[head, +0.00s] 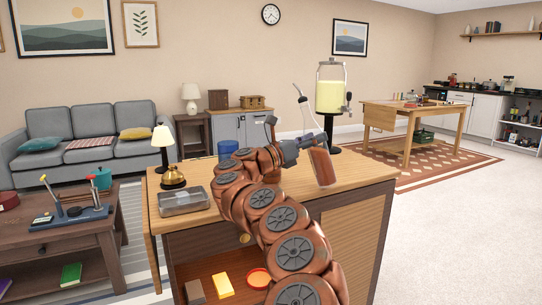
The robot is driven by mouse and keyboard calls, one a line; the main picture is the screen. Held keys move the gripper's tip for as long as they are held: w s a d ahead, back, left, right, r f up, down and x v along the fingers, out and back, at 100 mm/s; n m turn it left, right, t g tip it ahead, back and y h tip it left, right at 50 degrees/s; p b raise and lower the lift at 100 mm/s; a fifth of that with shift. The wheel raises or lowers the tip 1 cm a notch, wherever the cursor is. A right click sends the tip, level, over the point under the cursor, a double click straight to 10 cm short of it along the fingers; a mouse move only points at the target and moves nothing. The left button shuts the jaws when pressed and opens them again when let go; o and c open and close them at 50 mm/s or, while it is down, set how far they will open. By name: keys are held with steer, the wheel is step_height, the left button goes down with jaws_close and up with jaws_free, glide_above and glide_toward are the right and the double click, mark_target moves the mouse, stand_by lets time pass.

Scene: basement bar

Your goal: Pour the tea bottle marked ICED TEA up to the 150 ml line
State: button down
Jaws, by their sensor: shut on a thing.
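My gripper (312,141) is shut around the middle of a tall bottle and holds it above the right part of the wooden bar counter. The bottle (322,168) has a pale upper part and narrow neck and a brown lower part. It leans, with its neck up and to the left and its base down and to the right. No lettering on it is readable at this size. I cannot make out a vessel with a 150 ml line; my arm covers much of the counter.
A dispenser of yellow liquid (330,97) stands behind the bottle. The counter (350,178) also bears a clear box (183,201), a brass bell (173,178), a lit lamp (162,138) and a blue canister (228,149). The counter's right end looks bare. Open carpet lies to the right.

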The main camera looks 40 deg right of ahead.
mark_target(307, 118)
steer(key=shift+w+a+r+m+y+p, duration=0.25)
steer(key=shift+w+r+m+y+p, duration=0.15)
steer(key=shift+m+y+p, duration=0.45)
steer(key=shift+r+p, duration=0.4)
steer(key=shift+p, duration=0.3)
steer(key=r+p, duration=0.1)
steer(key=p, duration=0.1)
steer(key=w+r+m+y+p, duration=0.1)
steer(key=r+p, duration=0.1)
steer(key=p, duration=0.1)
steer(key=shift+a+r+m, duration=0.1)
steer(key=shift+a+m, duration=0.05)
steer(key=shift+m, duration=0.1)
steer(key=shift+p, duration=0.35)
steer(key=shift+r+p, duration=1.85)
steer(key=shift+r, duration=1.15)
